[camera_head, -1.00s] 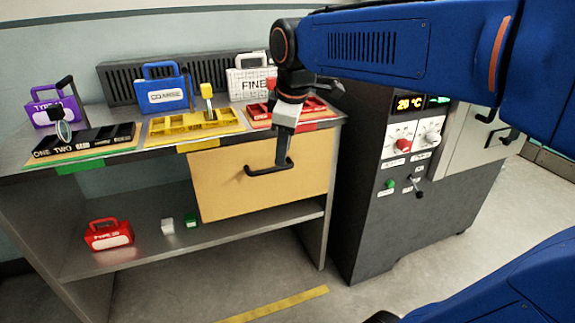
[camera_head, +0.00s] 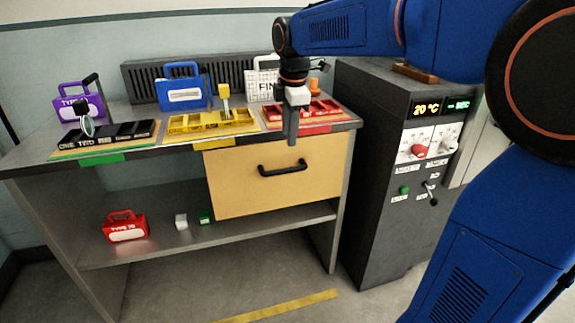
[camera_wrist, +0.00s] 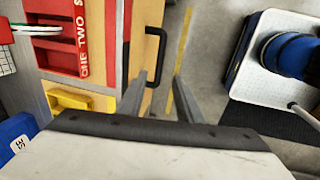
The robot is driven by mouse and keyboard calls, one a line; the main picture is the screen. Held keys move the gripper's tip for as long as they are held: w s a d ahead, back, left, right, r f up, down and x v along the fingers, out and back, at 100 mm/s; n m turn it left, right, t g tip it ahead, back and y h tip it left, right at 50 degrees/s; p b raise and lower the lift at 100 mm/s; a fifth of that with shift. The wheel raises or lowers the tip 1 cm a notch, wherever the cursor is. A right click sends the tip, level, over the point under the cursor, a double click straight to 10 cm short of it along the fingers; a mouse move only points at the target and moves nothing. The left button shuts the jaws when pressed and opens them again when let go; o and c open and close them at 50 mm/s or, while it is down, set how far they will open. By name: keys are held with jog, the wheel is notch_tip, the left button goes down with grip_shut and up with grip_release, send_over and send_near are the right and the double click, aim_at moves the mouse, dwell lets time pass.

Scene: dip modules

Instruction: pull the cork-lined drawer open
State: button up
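The tan drawer front (camera_head: 235,185) sits under the bench top, with a black bar handle (camera_head: 283,168) across its upper middle. No inside or cork lining shows, and I cannot tell whether the drawer stands slightly out. My gripper (camera_head: 292,138) points down just above the handle, in front of the bench edge, and looks clear of it. In the wrist view, the two fingers (camera_wrist: 160,92) are apart with nothing between them. The handle (camera_wrist: 162,50) lies beyond their tips there, and the drawer front (camera_wrist: 146,30) is a tan strip beside it.
Yellow (camera_head: 190,125) and red (camera_head: 333,114) trays stand on the bench above the drawer, with a black tray (camera_head: 105,135) at left. A dark cabinet (camera_head: 375,190) with dials stands at right. A red case (camera_head: 125,232) sits on the lower shelf. Floor in front is clear.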

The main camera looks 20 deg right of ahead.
aim_at(287, 170)
jog(key=f, duration=0.4)
jog(key=w+f, duration=0.1)
jog(key=f, duration=0.3)
jog(key=w+f, duration=0.1)
jog(key=f, duration=0.3)
jog(key=shift+w+f, duration=0.2)
jog(key=shift+f, duration=0.1)
grip_shut()
